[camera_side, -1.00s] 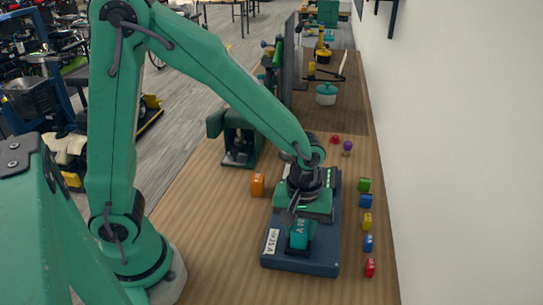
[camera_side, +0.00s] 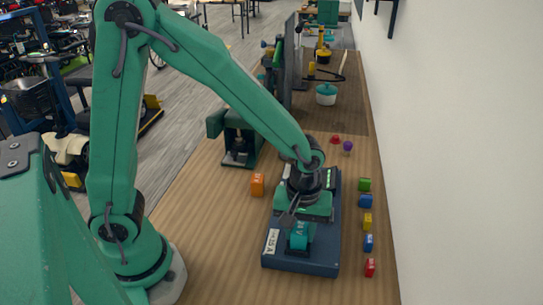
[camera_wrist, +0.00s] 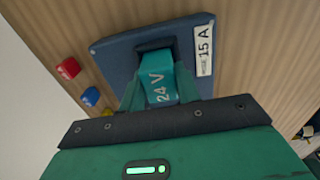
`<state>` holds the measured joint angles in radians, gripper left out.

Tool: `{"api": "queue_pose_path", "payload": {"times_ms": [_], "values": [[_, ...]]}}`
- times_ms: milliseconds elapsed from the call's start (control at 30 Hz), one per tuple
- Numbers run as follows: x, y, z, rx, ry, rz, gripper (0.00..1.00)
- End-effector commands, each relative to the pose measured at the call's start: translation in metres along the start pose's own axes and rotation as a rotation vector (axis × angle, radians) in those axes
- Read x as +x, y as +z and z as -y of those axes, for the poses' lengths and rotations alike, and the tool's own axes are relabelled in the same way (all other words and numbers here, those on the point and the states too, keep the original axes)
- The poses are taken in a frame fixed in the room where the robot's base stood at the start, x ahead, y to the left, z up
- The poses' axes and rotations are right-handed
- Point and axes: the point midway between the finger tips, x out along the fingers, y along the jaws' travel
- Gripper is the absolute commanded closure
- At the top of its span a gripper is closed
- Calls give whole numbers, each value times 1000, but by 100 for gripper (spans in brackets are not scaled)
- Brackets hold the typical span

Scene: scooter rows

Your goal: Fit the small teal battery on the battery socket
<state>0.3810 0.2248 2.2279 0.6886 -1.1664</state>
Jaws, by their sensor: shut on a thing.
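The small teal battery (camera_wrist: 160,82), marked 24 V, is between the two fingers of my gripper (camera_wrist: 157,92), which is shut on it. It also shows in the side view (camera_side: 298,242), low over the near part of the dark blue base (camera_side: 330,257). In the wrist view, the battery's far end meets the dark battery socket (camera_wrist: 154,44) on the base. The battery hides most of the socket, and I cannot tell how deep the battery sits. A white 15 A label (camera_wrist: 204,50) lies beside it on the base.
A green clamp-like device (camera_side: 238,140) stands at the back left.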

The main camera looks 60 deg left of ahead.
Motion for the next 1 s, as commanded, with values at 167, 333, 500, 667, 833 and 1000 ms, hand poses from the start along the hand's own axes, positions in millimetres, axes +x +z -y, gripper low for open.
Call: {"api": "queue_pose_path", "payload": {"times_ms": [167,333,500,667,833,1000], "values": [[2,0,0,0,1,0,100],[3,0,0,0,1,0,100],[4,0,0,0,1,0,100],[4,0,0,0,1,0,64],[4,0,0,0,0,0,42],[4,0,0,0,-1,0,38]]}}
